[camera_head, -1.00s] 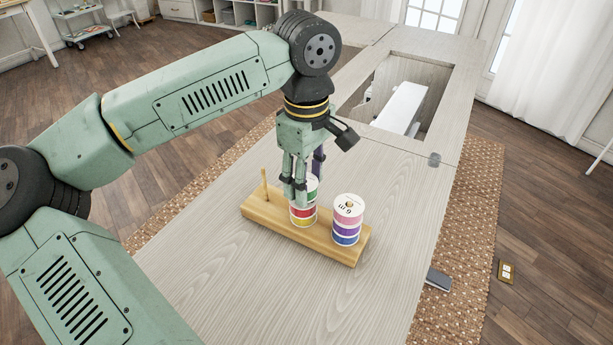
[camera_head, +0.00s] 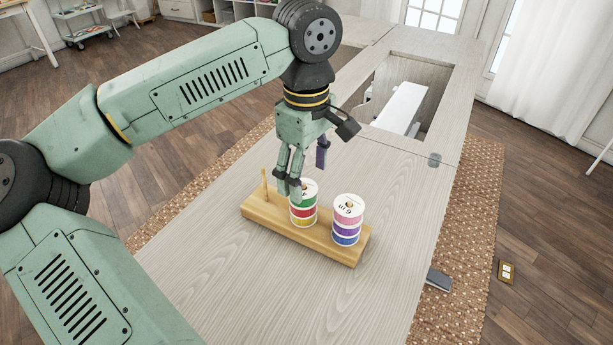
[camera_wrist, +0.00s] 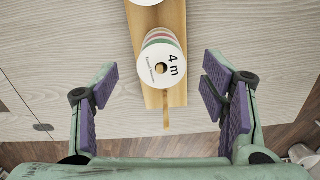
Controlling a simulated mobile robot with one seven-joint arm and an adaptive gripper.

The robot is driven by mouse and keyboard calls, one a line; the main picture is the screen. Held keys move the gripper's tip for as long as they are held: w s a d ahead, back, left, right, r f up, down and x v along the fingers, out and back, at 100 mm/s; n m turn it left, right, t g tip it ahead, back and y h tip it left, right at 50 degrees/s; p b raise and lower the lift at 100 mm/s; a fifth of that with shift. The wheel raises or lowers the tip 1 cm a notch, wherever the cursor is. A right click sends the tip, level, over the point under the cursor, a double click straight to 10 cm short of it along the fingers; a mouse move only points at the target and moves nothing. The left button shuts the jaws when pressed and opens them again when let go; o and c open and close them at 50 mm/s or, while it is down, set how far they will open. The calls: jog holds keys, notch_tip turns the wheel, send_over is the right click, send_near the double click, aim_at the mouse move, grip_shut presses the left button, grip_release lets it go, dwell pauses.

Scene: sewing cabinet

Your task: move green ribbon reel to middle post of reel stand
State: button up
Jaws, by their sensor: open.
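The wooden reel stand (camera_head: 278,224) lies on the cabinet top. My gripper (camera_head: 307,174) is above this stack, open and empty. In the wrist view its purple-padded fingers (camera_wrist: 160,90) are wide apart, with the reel farther off between and beyond them. The fingers hide a little of the reel in the head view. The post itself is mostly hidden.
The left post (camera_head: 265,184) of the stand is bare; it also shows in the wrist view (camera_wrist: 166,116). The right post carries a stack of pink, purple and blue reels (camera_head: 347,219). Behind is a cabinet opening (camera_head: 432,110). The tabletop in front is clear.

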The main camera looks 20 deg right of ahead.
notch_tip(320, 180, up, 10)
jog(key=shift+r, duration=0.2)
jog(key=shift+s+f, duration=0.1)
dwell(0.3)
